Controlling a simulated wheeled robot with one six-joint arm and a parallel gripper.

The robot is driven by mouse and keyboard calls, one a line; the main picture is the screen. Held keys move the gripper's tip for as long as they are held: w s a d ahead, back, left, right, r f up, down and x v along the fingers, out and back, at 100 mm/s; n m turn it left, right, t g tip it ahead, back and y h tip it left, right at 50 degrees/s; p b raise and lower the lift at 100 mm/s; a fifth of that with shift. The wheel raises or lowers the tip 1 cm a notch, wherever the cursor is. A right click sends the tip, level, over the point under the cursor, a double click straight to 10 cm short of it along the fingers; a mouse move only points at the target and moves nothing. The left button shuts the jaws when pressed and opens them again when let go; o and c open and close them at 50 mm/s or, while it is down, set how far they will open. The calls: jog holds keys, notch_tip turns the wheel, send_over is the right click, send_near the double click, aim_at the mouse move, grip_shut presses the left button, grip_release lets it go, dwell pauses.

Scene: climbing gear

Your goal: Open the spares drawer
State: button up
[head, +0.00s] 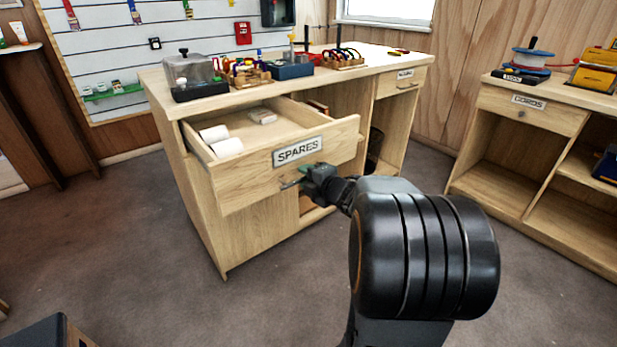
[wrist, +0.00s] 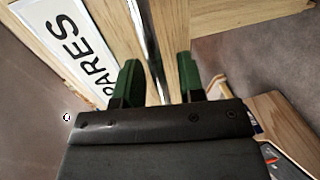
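The spares drawer (head: 250,177) is pulled well out of the wooden workbench, with its inside showing. Its front carries a white SPARES label (head: 297,151), which also shows in the wrist view (wrist: 72,45). A metal bar handle (head: 290,184) sits below the label. My gripper (head: 303,178) is at the handle, in front of the drawer face. In the wrist view, its two green fingers (wrist: 158,80) stand apart on either side of the handle bar (wrist: 142,35), with gaps visible beside the bar.
White rolls (head: 222,140) and a small pack (head: 262,116) lie in the drawer. The workbench top (head: 375,65) holds several tools and boxes. A second cabinet with a CORDS drawer (head: 530,110) stands at right. The floor (head: 150,240) at left is clear.

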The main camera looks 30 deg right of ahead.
jog(key=p+v, duration=0.3)
jog(key=v, duration=1)
jog(key=shift+s, duration=0.4)
